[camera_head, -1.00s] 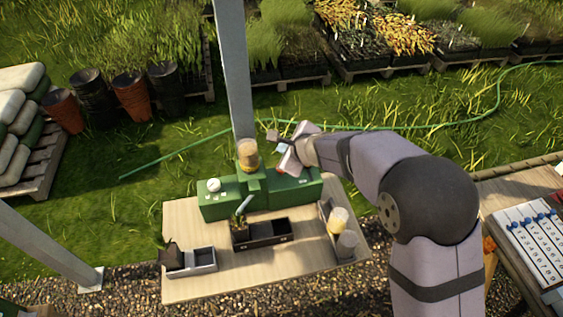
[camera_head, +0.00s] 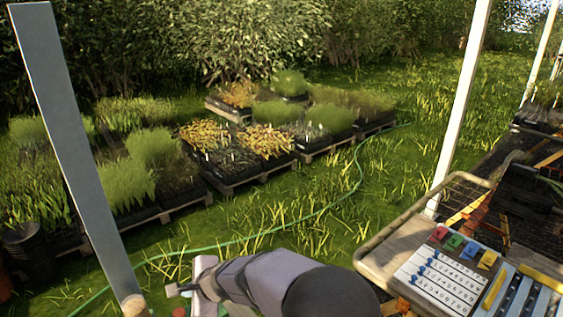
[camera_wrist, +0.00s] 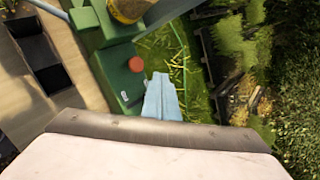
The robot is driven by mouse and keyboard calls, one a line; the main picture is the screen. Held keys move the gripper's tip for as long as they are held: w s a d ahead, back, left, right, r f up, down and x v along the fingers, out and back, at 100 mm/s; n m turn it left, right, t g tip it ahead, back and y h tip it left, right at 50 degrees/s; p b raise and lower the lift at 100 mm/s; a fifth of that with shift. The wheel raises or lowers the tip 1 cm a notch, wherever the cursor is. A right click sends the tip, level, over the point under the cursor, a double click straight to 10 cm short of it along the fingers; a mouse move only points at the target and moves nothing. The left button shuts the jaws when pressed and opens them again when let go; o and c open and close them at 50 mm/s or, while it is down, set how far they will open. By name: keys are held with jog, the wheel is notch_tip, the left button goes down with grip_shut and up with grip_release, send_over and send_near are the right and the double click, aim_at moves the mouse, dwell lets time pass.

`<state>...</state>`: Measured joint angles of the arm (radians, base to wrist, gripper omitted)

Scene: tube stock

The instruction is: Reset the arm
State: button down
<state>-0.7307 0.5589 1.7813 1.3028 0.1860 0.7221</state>
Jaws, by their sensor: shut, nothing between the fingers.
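My gripper (camera_head: 178,289) shows at the bottom of the head view, at the end of my pale arm, over the grass side of the bench. In the wrist view its pale blue fingers (camera_wrist: 162,98) are together with nothing between them. They point toward the grass beside a green machine (camera_wrist: 112,58). A red button (camera_wrist: 136,65) on that machine is just up and left of the fingertips. I cannot tell the height of the fingers above the machine.
An amber-topped container (camera_wrist: 128,8) stands on the machine. A wooden bench with dark trays (camera_wrist: 48,78) lies left in the wrist view. In the head view, a grey post (camera_head: 75,150) is at left and a numbered board (camera_head: 440,275) on a side table at right.

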jog(key=s+d+f+n+g+h, duration=0.15)
jog(key=s+d+n, duration=0.3)
jog(key=d, duration=1.05)
jog(key=s+d+r+n+g+h, duration=0.1)
jog(key=s+d+n+h, duration=0.4)
jog(key=d, duration=1.1)
jog(key=s+d+f+n+g, duration=0.2)
jog(key=s+d+n, duration=0.2)
jog(key=s+d, duration=0.6)
jog(key=shift+d+h, duration=0.45)
jog(key=shift+d, duration=0.75)
jog(key=shift+n, duration=0.25)
